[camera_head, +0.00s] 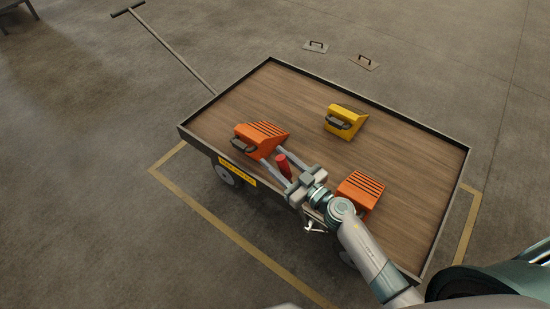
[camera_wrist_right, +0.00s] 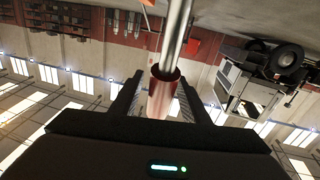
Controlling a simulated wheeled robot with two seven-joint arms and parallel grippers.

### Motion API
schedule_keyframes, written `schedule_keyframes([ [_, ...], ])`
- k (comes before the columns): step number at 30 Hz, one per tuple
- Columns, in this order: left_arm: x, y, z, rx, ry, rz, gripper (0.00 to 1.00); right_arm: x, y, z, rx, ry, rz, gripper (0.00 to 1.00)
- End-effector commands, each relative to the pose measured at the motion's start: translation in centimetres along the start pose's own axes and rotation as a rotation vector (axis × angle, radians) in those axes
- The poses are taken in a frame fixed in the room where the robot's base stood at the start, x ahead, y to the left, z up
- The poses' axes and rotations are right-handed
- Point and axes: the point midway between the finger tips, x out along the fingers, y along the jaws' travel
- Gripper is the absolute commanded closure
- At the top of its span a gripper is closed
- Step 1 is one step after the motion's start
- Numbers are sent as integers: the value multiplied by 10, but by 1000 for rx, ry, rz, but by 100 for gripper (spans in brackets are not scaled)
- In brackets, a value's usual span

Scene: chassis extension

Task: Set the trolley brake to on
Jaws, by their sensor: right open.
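The trolley (camera_head: 215,118) has a wooden deck and a dark rim, and stands at the centre of the head view. A red grip (camera_head: 284,166) shows near its front edge, probably that of the brake lever. My right gripper (camera_head: 271,157) is open, its two fingers passing on either side of the red grip. In the right wrist view the red grip (camera_wrist_right: 163,95) sits between the open fingers (camera_wrist_right: 160,82), with a metal rod (camera_wrist_right: 176,35) running from it. I cannot tell whether the fingers touch it. The lever's base and brake setting are hidden. My left gripper is not in view.
Two orange wedges (camera_head: 262,135) (camera_head: 360,191) and a yellow wedge (camera_head: 345,119) with dark handles lie on the deck. A yellow label (camera_head: 236,171) marks the trolley's side. The drawbar (camera_head: 178,54) extends to the upper left. Two handled plates (camera_head: 316,46) (camera_head: 364,62) lie on the floor beyond.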

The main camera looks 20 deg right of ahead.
Motion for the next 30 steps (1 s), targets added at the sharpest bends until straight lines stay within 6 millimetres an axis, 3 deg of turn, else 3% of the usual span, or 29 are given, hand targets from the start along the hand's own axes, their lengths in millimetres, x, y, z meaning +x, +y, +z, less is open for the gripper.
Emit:
schedule_keyframes([
  [13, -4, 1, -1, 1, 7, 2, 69, 8, 0, 0, -1, -1, 0, 58],
  [18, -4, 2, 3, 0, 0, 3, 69, 8, 0, 0, -1, -1, 0, 99],
  [30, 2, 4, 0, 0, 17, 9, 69, 2, 1, 0, 4, 18, 1, 100],
])
